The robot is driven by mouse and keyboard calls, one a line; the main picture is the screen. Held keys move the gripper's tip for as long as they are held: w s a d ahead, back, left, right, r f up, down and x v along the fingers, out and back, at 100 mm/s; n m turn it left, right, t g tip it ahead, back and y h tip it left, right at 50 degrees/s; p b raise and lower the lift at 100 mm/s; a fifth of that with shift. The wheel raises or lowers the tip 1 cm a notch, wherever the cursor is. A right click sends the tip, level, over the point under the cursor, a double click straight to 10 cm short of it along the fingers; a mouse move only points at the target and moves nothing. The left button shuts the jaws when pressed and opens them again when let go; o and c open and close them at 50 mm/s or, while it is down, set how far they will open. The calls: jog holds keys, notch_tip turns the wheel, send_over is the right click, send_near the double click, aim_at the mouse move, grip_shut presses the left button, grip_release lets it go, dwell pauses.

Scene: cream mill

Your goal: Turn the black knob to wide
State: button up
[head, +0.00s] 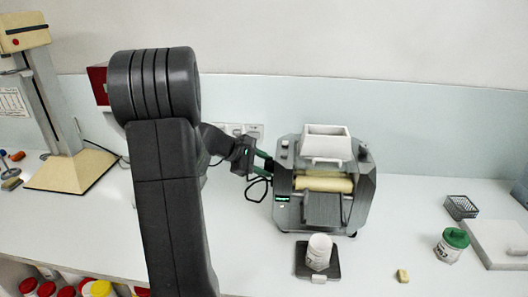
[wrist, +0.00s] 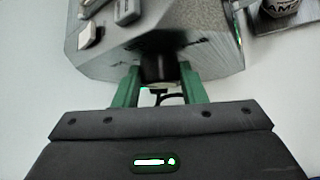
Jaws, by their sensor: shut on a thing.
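The mill (head: 322,190) is a grey machine with a white hopper (head: 326,143) and cream rollers (head: 323,184), standing on the bench. The black knob (wrist: 157,69) is on the mill's side face, between the two green fingers in the wrist view. My gripper (wrist: 158,84) is shut on the knob. In the head view my gripper (head: 262,168) reaches the mill's left side, and the knob is hidden there. Any marks for the knob's setting cannot be read.
A white jar (head: 319,252) stands on a dark scale (head: 303,262) before the mill. To the right are a green-lidded jar (head: 451,246), a dark wire basket (head: 460,207) and a pale board (head: 497,245). A cream stand (head: 70,170) is at the left. A black cable (head: 259,188) lies by the mill.

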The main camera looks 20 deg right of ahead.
jog(key=shift+w+n+g+y+p, duration=0.15)
jog(key=shift+n+g+y+p, duration=0.4)
jog(key=shift+p, duration=0.3)
jog(key=shift+g, duration=0.25)
jog(key=o, duration=1)
jog(key=b+v, duration=0.2)
jog(key=v, duration=1.1)
jog(key=shift+a+r, duration=0.2)
jog(key=shift+r, duration=0.2)
jog(key=shift+d, duration=0.1)
